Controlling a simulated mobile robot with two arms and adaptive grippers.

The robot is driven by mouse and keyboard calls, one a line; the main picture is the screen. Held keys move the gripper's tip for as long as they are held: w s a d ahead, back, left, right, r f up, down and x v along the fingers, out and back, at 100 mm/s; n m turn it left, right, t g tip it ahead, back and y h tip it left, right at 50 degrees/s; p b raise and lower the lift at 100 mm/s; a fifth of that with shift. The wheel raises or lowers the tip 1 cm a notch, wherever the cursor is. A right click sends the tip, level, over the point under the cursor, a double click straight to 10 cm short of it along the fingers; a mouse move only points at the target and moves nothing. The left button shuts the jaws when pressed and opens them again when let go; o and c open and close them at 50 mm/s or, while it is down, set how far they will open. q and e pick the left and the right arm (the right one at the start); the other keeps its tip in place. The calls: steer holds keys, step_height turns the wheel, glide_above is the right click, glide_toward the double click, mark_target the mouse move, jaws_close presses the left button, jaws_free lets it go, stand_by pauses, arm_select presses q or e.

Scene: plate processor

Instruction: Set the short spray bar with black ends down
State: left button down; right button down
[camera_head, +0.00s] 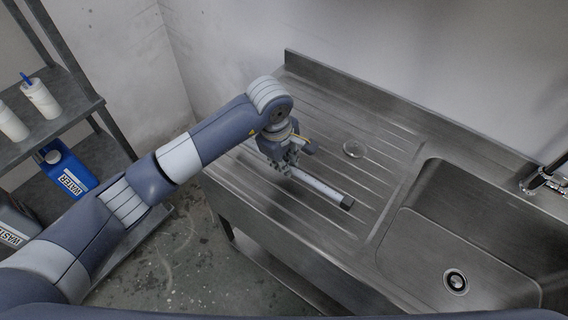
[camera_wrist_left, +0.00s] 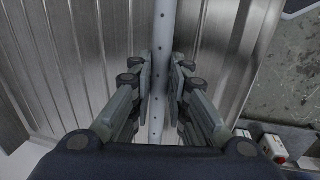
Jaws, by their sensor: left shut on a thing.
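The short spray bar (camera_head: 325,189) is a pale metal rod, with a black end visible at its right tip in the head view. It lies along or just above the ribbed steel drainboard; I cannot tell whether it touches. My left gripper (camera_head: 284,167) is around the bar's left part, which hides that end. In the left wrist view the bar (camera_wrist_left: 163,50), with a row of small holes, runs between the two fingers of my left gripper (camera_wrist_left: 161,75), which are closed in on it. My right gripper is in neither view.
A shelf (camera_head: 60,125) with bottles and a blue water can (camera_head: 68,172) stands left.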

arm_select(q)
steer(key=shift+w+a, duration=0.15)
steer(key=shift+w, duration=0.25)
step_height(320, 180, down, 2)
steer(key=shift+s+f+p, duration=0.1)
steer(key=shift+f+p, duration=0.15)
steer(key=shift+p, duration=0.7)
steer(key=shift+f, duration=0.5)
steer(key=shift+f, duration=0.1)
steer(key=shift+f, duration=0.15)
steer(key=c, duration=1.6)
jaws_free()
steer(key=shift+o, duration=0.3)
